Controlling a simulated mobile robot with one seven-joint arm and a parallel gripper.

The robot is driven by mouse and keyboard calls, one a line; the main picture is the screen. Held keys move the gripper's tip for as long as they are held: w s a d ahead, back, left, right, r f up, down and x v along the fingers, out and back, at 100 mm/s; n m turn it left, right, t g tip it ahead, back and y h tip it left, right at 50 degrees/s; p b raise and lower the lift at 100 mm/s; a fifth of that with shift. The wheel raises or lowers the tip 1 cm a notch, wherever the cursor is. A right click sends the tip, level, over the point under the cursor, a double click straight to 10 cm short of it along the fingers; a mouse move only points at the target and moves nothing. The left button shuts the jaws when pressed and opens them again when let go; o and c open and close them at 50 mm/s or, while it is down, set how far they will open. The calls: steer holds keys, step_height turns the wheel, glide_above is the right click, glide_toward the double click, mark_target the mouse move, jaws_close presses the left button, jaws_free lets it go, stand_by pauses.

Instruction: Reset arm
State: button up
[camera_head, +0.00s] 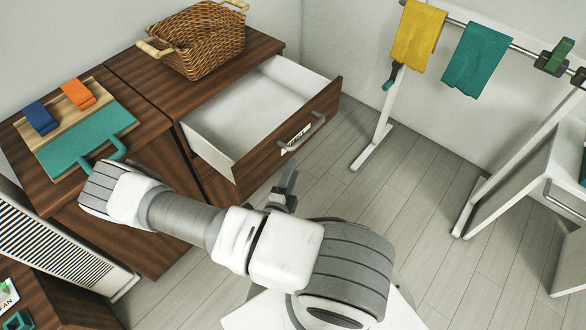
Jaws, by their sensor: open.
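My gripper (287,183) shows as dark fingers just behind my white and grey arm, in the lower middle of the head view. It is open with nothing seen between its fingers. It is in front of the open drawer (222,158), apart from the drawer's wooden front as far as I can see. My arm lies folded across the view, its bend near the left cabinet's front. Much of the gripper's body is hidden behind the arm.
The drawer sticks out, empty where visible. A wicker basket (203,42) stands on the cabinet. A wood and teal board (87,138) holds blue (40,118) and orange (78,94) items. Yellow (417,35) and teal (477,58) cloths hang on a rack. Floor (400,190) is clear right of the drawer.

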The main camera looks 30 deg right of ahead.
steer(key=shift+s+a, duration=0.3)
steer(key=shift+a, duration=0.05)
stand_by(0.4)
steer(key=s+a+r+m+g+y+p, duration=0.1)
steer(key=s+r+m+g+p, duration=0.15)
steer(key=r+m+g, duration=0.75)
steer(key=s+a+r+m+g+y+p, duration=0.1)
steer(key=s+r+m+g+p, duration=0.15)
steer(key=r+m, duration=1.35)
steer(key=s+a+r+m+t+y+p, duration=0.2)
steer(key=a+r+m+y, duration=0.3)
steer(key=r+m, duration=0.5)
steer(key=s+a+r+m+t+y+p, duration=0.2)
steer(key=a+r+m+t+y, duration=0.3)
steer(key=r+m, duration=0.4)
steer(key=shift+s+a+r+m+y, duration=0.4)
steer(key=shift+s+a+r+y, duration=0.25)
steer(key=shift+a+r, duration=0.25)
